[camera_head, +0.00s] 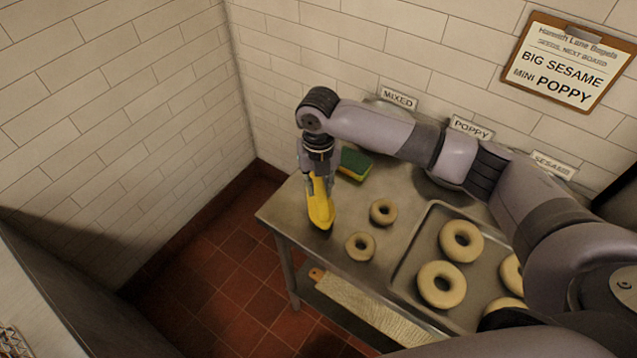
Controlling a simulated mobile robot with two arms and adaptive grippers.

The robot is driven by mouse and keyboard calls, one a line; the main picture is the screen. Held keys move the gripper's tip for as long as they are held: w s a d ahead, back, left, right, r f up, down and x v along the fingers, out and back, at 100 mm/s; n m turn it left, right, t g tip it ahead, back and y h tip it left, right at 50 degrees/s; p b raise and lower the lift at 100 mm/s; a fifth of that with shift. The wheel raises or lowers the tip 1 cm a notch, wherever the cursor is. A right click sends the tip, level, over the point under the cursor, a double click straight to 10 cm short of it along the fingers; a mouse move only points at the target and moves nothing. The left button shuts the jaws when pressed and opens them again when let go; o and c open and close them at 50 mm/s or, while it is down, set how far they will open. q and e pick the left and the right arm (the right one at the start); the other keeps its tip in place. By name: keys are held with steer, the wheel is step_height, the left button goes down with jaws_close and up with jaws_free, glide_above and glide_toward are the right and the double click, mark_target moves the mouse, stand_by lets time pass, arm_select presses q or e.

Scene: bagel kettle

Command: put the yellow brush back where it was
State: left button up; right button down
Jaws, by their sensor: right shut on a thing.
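The yellow brush (320,208) is at the left end of the steel table (285,212). Its lower end is dark and is at or just above the table top; I cannot tell whether it touches. My right gripper (318,182) points down and is shut on the upper part of the brush, which hangs roughly upright. My left gripper is not in view.
A green and yellow sponge (355,165) lies just right of the gripper. Two small bagels (383,211) lie on the table, and a tray (412,245) holds several bigger ones. Bowls stand partly hidden behind my arm. A wooden-handled board (365,308) is on the lower shelf.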

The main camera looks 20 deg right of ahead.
steer(key=c, duration=1.9)
jaws_free()
steer(key=shift+f, duration=0.15)
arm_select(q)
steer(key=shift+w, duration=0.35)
arm_select(e)
steer(key=o, duration=0.5)
steer(key=shift+c, duration=0.2)
arm_select(q)
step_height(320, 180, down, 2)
steer(key=b, duration=0.2)
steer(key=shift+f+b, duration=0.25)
steer(key=shift+b, duration=0.05)
arm_select(e)
step_height(320, 180, up, 12)
steer(key=shift+r, duration=0.2)
